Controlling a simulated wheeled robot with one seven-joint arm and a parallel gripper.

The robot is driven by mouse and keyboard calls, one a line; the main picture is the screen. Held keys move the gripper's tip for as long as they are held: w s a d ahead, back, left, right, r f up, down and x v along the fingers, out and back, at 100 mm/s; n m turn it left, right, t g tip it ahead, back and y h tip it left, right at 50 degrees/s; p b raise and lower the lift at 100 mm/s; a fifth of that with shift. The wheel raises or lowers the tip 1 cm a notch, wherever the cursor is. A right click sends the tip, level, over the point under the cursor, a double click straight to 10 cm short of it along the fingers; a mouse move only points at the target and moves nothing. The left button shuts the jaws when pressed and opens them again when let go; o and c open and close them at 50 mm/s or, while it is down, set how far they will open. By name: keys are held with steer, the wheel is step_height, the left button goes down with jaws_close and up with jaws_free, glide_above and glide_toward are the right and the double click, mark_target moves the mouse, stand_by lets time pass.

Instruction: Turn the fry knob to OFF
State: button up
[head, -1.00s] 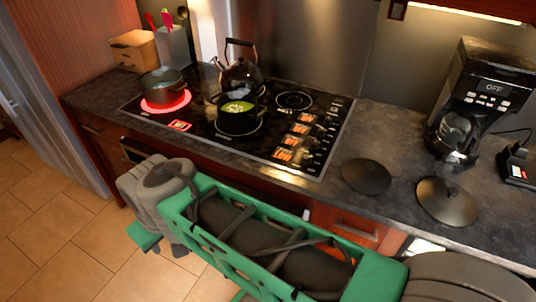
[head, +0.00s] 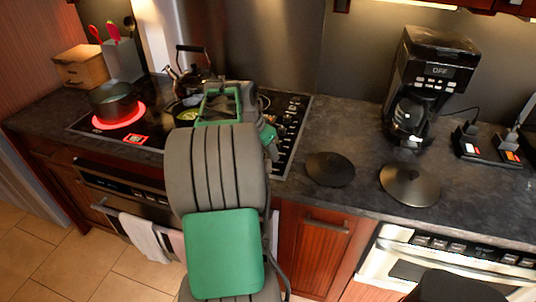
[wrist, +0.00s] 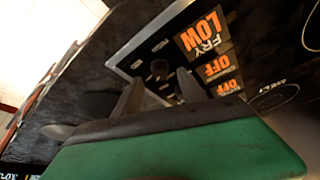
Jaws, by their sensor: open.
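The stove's control strip (wrist: 165,30) shows in the wrist view, with an orange FRY LOW display (wrist: 203,32) and OFF displays (wrist: 215,66) beside it. A dark round knob (wrist: 158,69) stands at the strip's near end, near FRY LOW; I cannot tell for certain that it is the fry knob. My gripper (wrist: 160,79) is open, with one finger on each side of this knob in the picture. Contact cannot be made out. In the head view my arm hides the fingers and most of the displays on the cooktop (head: 150,135).
A pot (head: 113,101) sits on a glowing red burner (head: 119,122) at the left. A kettle (head: 190,70) and a pot of green food (head: 188,115) stand behind my arm. Two lids (head: 330,169) (head: 410,184) and a coffee maker (head: 428,85) are to the right.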

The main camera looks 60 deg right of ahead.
mark_target(269, 159)
steer(key=shift+x, duration=1.25)
jaws_close()
